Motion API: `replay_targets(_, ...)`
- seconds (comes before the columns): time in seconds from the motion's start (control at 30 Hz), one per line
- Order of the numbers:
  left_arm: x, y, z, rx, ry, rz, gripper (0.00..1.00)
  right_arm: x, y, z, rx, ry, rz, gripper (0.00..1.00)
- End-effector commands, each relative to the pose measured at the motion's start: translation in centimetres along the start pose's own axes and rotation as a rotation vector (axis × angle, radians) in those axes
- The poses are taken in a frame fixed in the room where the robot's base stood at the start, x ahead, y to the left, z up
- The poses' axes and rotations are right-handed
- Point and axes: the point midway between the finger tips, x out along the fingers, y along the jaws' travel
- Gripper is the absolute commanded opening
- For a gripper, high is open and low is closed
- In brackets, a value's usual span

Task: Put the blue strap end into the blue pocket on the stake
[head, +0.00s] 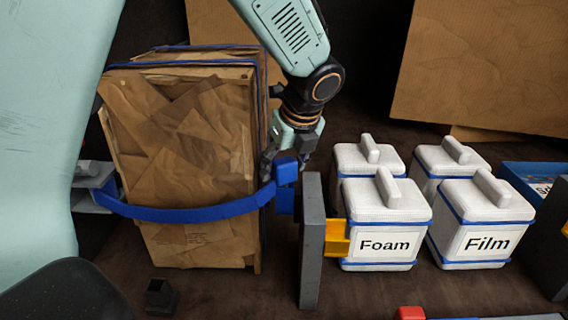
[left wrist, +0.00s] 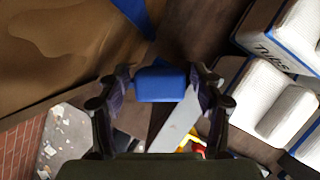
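The blue strap (head: 190,212) runs around the front of a tall brown cardboard stack (head: 190,150). Its blue block-shaped end (head: 286,171) is at the right of the stack. My left gripper (head: 288,158) is at this end from above; in the left wrist view the blue strap end (left wrist: 161,84) lies between its two fingers, which appear closed on its sides. The blue pocket (head: 285,202) is on the left side of the grey stake (head: 312,240), directly below the strap end in the head view. Whether they touch is unclear. My right gripper is not in view.
A yellow pocket (head: 337,238) is on the stake's right side. White lidded boxes, including Foam (head: 384,225) and Film (head: 482,225), stand close to the right. A small black socket (head: 160,297) is on the floor at front left. A blue bin (head: 530,180) is at far right.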

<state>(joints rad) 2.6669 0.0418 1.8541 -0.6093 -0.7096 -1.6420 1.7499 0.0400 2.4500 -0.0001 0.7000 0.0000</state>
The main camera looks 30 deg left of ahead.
Motion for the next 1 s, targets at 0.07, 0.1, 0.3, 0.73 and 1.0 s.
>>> replay_targets(0.07, 0.0, 0.0, 0.0, 0.0, 0.0, 0.0, 0.73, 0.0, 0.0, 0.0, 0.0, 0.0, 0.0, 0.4)
replay_targets(0.1, 0.0, 0.0, 0.0, 0.0, 0.0, 0.0, 0.73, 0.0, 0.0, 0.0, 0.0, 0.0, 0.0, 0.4)
replay_targets(0.3, 0.0, 0.0, 0.0, 0.0, 0.001, 0.001, 0.73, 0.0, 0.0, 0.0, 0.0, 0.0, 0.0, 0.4)
replay_targets(0.73, -6.4, 0.0, 0.1, -0.001, -0.005, -0.003, 0.73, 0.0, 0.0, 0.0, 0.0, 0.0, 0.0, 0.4)
replay_targets(1.0, -10.9, 0.0, 0.0, -0.001, -0.003, -0.001, 0.73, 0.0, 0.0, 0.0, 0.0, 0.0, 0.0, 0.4)
